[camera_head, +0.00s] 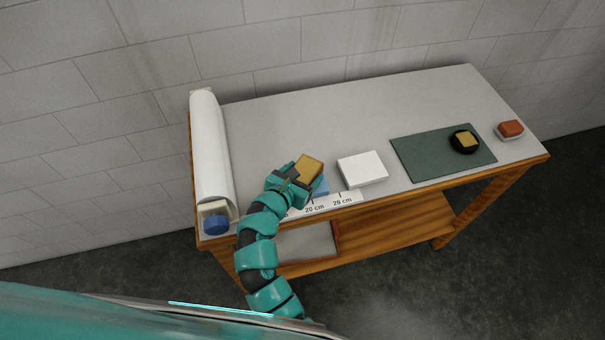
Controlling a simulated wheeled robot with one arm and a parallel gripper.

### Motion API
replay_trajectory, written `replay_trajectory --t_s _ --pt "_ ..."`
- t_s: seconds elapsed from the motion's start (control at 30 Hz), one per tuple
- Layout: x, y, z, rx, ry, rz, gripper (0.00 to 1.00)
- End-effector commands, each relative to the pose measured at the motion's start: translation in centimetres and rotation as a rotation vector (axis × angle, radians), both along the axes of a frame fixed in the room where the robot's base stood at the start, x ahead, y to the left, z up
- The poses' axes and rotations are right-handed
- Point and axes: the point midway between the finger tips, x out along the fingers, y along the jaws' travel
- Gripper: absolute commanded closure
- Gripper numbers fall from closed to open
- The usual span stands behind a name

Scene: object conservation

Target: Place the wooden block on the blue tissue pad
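The wooden block (311,167) is a tan, box-shaped piece near the front edge of the table, left of its middle. My gripper (297,179) is at the block's lower left side and appears shut on it; the fingertips are mostly hidden by the hand and the block. The blue tissue pad (321,187) shows only as a small strip below and right of the block. The rest of the pad is hidden behind the block and my gripper. The block overlaps the pad in this view; I cannot tell whether they touch.
A white slab (362,169) lies close to the right. Further right are a green mat (413,160) bearing a black round holder (457,147) with a yellow piece, and a red-brown block (511,128). A white roll (210,150) lines the left edge. The table's back (340,110) is clear.

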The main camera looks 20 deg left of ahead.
Motion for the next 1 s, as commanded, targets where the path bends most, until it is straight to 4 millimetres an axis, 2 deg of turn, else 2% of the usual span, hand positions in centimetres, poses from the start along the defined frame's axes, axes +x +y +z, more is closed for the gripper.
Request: replay_trajectory --t_s 0.47,0.67,0.8,1.0 --pt "0.0 0.0 0.7 -0.001 0.0 0.0 0.17" --pt "-3.1 0.6 1.1 0.005 0.003 -0.001 0.17" --pt "-5.9 1.2 2.2 0.006 0.004 0.002 0.17" --pt "-9.1 1.9 3.8 0.002 0.001 0.005 0.17"
